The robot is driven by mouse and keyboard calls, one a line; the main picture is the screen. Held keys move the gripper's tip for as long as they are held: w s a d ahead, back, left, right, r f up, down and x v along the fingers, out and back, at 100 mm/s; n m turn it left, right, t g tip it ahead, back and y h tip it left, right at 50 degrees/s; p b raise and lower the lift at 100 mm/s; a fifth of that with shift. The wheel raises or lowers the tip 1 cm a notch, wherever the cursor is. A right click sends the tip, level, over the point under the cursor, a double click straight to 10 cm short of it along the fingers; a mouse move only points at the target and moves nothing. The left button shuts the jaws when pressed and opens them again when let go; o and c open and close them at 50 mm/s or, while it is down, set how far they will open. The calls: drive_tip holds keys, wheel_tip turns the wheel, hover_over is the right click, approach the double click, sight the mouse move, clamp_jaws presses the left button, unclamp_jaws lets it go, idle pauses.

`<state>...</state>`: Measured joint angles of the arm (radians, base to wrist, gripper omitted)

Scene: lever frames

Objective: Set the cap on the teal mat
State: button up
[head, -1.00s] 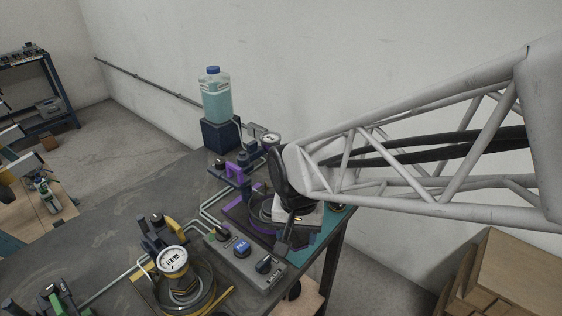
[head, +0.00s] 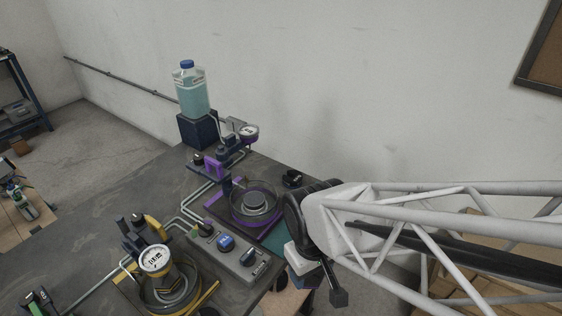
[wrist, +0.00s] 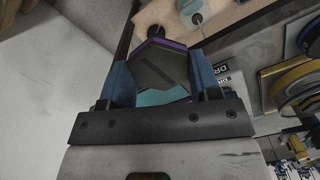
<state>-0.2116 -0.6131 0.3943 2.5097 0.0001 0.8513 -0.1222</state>
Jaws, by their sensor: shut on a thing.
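My gripper (wrist: 162,66) has blue fingers, shut on the sides of a dark, flat, many-sided cap (wrist: 163,68) with a purple edge, in the wrist view. The teal mat (head: 272,247) lies at the table's right edge, partly covered by my wrist. Teal, likely the same mat (wrist: 165,96), shows past the cap between my fingers. I cannot tell the gap between cap and mat.
A purple-trimmed round station (head: 254,203) stands left of my wrist, with a small black part (head: 292,179) behind it. A grey control box (head: 228,248) and a yellow-trimmed station with a gauge (head: 157,260) are nearer. A teal-liquid bottle (head: 192,90) stands at the back.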

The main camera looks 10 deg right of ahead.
drive_tip(key=shift+s+d+f+n, duration=0.25)
drive_tip(key=shift+s+n, duration=0.15)
drive_tip(key=shift+s, duration=0.1)
drive_tip(key=shift+w, duration=0.1)
hover_over(284, 237)
drive_tip(key=shift+f, duration=0.75)
idle(0.4)
drive_tip(key=shift+f, duration=0.1)
drive_tip(key=shift+f, duration=1.65)
drive_tip(key=shift+f, duration=0.15)
drive_tip(key=o, duration=1.1)
